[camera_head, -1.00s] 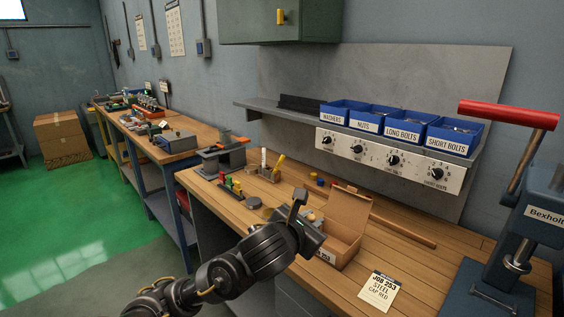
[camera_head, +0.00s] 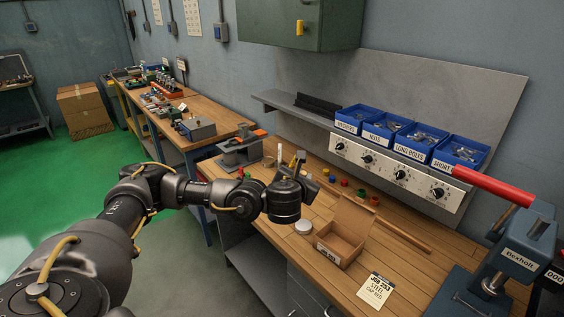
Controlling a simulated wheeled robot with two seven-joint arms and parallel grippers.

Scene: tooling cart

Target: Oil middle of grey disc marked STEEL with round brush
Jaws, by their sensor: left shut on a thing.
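My left gripper (camera_head: 309,180) is raised over the bench and points toward its back. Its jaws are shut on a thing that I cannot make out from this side. A pale grey disc (camera_head: 304,227) lies on the bench to the left of the open cardboard box (camera_head: 348,240), below the gripper in the picture. Its marking is too small to read, so I cannot tell if it says STEEL. Slim upright items (camera_head: 279,153) stand behind the gripper. I cannot tell whether one is a round brush. My right gripper is out of view.
A job card (camera_head: 375,291) lies in front of the box. Several coloured caps (camera_head: 361,192) sit behind it. A vise (camera_head: 239,152) stands at left, a blue press (camera_head: 520,250) with a red handle at right. Labelled blue bins (camera_head: 460,153) fill the shelf above.

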